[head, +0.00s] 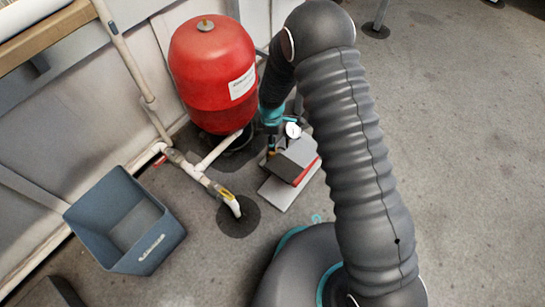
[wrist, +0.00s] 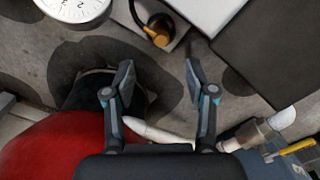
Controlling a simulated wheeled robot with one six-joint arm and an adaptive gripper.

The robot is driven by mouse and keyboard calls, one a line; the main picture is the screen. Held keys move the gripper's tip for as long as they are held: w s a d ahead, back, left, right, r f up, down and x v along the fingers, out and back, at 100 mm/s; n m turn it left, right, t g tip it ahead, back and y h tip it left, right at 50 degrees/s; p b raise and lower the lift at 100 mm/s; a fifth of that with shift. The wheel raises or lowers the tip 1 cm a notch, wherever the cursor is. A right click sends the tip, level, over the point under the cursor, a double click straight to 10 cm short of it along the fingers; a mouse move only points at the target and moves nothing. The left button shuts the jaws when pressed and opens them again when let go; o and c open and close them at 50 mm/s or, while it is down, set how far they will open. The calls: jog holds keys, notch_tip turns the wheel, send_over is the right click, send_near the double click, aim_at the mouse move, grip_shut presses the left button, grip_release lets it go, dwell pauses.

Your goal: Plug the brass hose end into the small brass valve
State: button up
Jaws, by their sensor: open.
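My gripper (wrist: 160,78) is open and empty in the wrist view, its two fingers apart with floor showing between them. A brass fitting (wrist: 159,38) with a black part around it lies beyond the fingertips, apart from them, by the grey unit. I cannot tell whether it is the hose end or the small valve. A pipe valve with a yellow handle (wrist: 297,147) shows at the lower right of the wrist view. The yellow-handled valve also shows on the floor pipe in the head view (head: 223,191). In the head view my gripper is mostly hidden beside the red tank.
The red tank (head: 212,75) stands close to my wrist and fills the lower left of the wrist view (wrist: 45,150). A white gauge (head: 292,130) sits by the grey unit (head: 294,158). A blue-grey bin (head: 105,217) stands at the left. Floor at the right is clear.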

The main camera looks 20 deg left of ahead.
aim_at(272, 156)
jog(key=shift+f, duration=1.85)
jog(key=shift+s+f+b, duration=0.1)
jog(key=shift+f+b, duration=0.5)
jog(key=shift+f, duration=2)
grip_shut()
